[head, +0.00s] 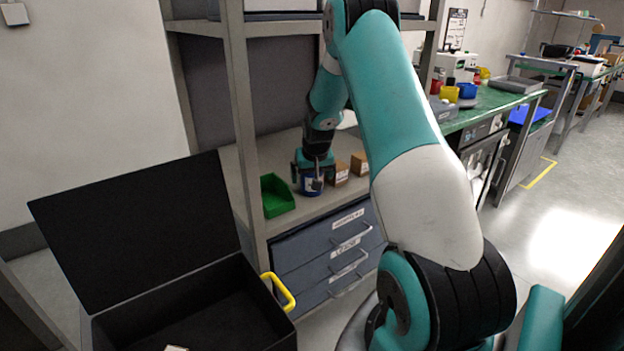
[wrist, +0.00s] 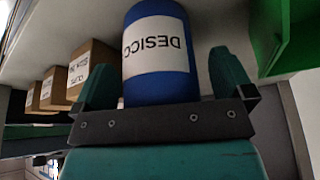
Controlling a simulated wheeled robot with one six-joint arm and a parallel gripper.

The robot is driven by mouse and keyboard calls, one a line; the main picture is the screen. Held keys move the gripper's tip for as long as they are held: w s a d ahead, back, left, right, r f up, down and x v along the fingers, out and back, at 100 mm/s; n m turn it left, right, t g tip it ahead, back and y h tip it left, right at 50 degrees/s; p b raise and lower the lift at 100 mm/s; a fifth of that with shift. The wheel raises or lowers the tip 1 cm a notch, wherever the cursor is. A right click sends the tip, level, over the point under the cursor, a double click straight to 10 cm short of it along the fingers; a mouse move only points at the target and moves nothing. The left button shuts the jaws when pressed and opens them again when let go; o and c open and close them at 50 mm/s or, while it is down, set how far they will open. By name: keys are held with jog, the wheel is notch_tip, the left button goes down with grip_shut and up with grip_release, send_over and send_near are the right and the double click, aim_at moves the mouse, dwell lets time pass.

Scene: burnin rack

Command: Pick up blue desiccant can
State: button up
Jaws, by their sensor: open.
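The blue desiccant can (head: 311,184) stands on the rack shelf between a green bin and small cardboard boxes. In the wrist view the can (wrist: 158,87) is a blue cylinder with a white label reading "DESICC", upside down in the picture. My gripper (head: 313,170) is at the can in the head view. In the wrist view my gripper (wrist: 163,80) is open, with one teal finger on each side of the can. A gap shows beside the right finger; contact on the left is unclear. The can's lower part is partly hidden by the gripper's bar.
A green bin (head: 275,195) stands just left of the can. Cardboard boxes (head: 340,174) stand close on its right. A rack post (head: 243,120) rises left of the arm. Drawers (head: 335,250) are below the shelf, and an open black case (head: 205,305) is in front.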

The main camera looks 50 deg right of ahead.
jog(key=c, duration=1.1)
